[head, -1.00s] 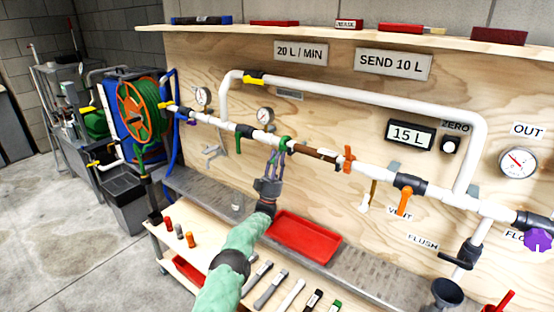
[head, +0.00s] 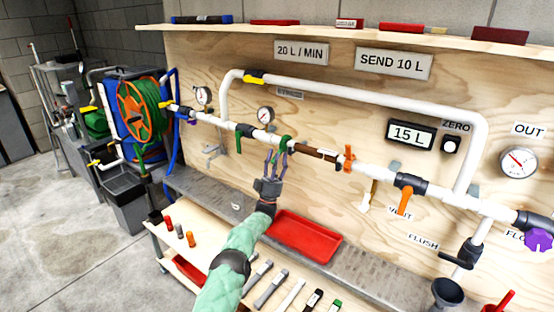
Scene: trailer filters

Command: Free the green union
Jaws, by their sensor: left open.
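The green union (head: 284,144) sits on the white pipe run, at the left end of the brown filter section (head: 315,153). An orange union (head: 348,158) sits at the right end of that section. My left gripper (head: 274,160) is open, its fingers pointing up at the pipe just below and left of the green union. I cannot tell whether a fingertip touches the union. My right gripper is not in view.
Several tools (head: 270,288) lie on the bench in front. A gauge (head: 265,115) stands above the pipe, and a green-handled valve (head: 243,131) is to the left. An orange-handled valve (head: 405,196) is to the right.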

